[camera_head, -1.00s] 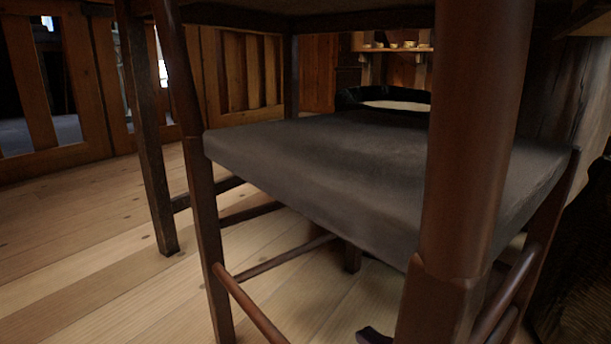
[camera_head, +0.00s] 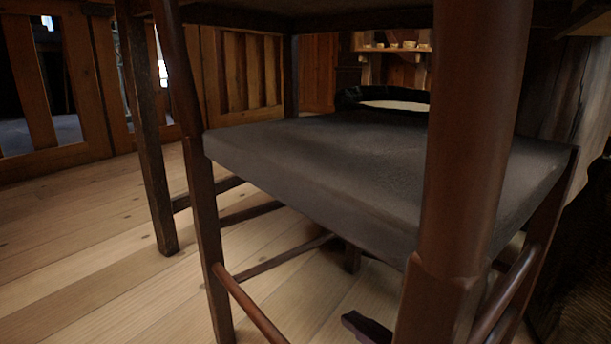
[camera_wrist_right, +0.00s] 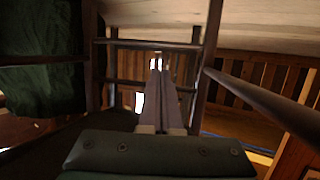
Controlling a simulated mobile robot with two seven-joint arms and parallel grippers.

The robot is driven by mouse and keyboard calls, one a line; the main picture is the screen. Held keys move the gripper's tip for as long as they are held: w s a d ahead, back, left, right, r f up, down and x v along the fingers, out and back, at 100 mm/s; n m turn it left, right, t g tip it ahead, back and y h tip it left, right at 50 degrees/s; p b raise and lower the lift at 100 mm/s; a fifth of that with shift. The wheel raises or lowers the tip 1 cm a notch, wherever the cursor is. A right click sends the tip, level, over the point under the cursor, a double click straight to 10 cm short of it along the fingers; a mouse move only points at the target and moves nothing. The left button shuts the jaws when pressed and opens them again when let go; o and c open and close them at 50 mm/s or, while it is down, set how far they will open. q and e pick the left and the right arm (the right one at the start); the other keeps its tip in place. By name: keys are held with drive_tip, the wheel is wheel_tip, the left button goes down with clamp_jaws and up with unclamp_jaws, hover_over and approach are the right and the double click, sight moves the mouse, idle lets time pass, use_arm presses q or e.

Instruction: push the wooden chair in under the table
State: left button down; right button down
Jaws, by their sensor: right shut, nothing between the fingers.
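The wooden chair (camera_head: 330,160) has a dark grey seat and reddish-brown posts and rungs; it fills the middle of the head view. A thick post (camera_head: 470,150) is close in front and hides part of the seat. The table (camera_head: 330,20) shows as a dark underside along the top, with a dark leg (camera_head: 150,150) left of the chair. The seat reaches back beneath it. My right gripper (camera_head: 365,326) shows only in part, low beside the thick post. In the right wrist view its fingers (camera_wrist_right: 159,72) are shut and empty, pointing toward wooden bars; contact is unclear. My left gripper is out of view.
Bare plank floor (camera_head: 90,260) is open to the left. A wooden slatted partition (camera_head: 50,90) stands behind it. A dark round-rimmed object (camera_head: 385,98) shows beyond the seat. Dark green cloth (camera_wrist_right: 40,70) hangs at left in the right wrist view.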

drive_tip(key=shift+w+a, duration=0.1)
drive_tip(key=shift+w, duration=0.1)
drive_tip(key=shift+w+a, duration=0.45)
drive_tip(key=shift+w, duration=0.3)
drive_tip(key=shift+s, duration=0.1)
drive_tip(key=s+d+p, duration=0.4)
drive_tip(key=s, duration=0.3)
drive_tip(key=shift+p, duration=0.3)
